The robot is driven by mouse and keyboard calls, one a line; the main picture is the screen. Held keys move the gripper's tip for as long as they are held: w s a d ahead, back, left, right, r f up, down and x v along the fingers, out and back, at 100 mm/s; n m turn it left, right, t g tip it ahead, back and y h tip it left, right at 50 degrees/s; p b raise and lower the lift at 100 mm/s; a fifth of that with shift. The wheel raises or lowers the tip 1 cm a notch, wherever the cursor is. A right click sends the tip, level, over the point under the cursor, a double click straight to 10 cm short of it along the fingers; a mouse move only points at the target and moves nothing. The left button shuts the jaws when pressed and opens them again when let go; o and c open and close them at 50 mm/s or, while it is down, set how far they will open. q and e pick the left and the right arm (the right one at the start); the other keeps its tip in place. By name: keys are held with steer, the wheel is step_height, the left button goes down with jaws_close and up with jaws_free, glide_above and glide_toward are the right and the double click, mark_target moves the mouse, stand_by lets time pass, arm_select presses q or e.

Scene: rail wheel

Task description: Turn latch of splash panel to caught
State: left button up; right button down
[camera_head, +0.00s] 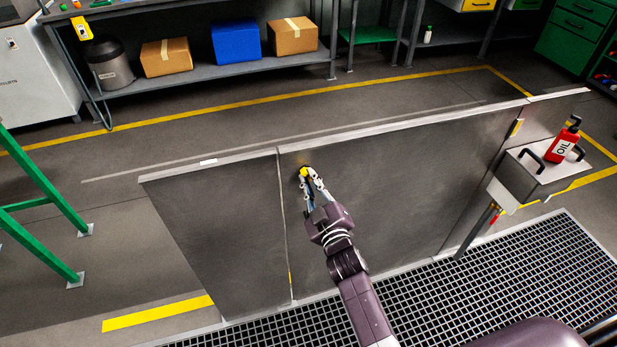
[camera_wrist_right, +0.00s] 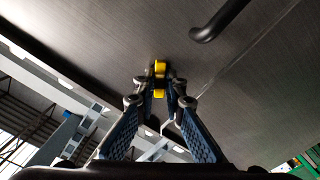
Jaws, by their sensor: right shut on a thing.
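The splash panel (camera_head: 410,170) is a dark grey upright sheet with a light top edge. A small yellow latch (camera_head: 303,172) sits on its face near the upper left, close to the seam with the neighbouring panel. My right gripper (camera_head: 309,182) reaches up to the panel and is shut on the latch. In the right wrist view, the fingertips (camera_wrist_right: 159,88) close around the yellow latch (camera_wrist_right: 159,66), with yellow showing above and between them. The fingers partly cover the latch, so its exact turn is hard to tell. My left gripper is out of view.
A dark curved handle (camera_wrist_right: 219,20) stands out from the panel near the latch. A grey box (camera_head: 540,178) with a red oil bottle (camera_head: 563,143) is at the right. Floor grating (camera_head: 500,265) lies in front. A shelf with boxes (camera_head: 166,57) stands behind.

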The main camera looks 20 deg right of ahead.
steer(key=shift+n, duration=1)
steer(key=n+b, duration=0.1)
steer(key=n, duration=0.2)
steer(key=shift+f+n, duration=0.1)
steer(key=shift+n, duration=0.7)
steer(key=shift+n+b, duration=0.4)
steer(key=shift+n, duration=0.4)
steer(key=n, duration=0.2)
steer(key=shift+n, duration=0.3)
steer(key=c, duration=1.9)
jaws_free()
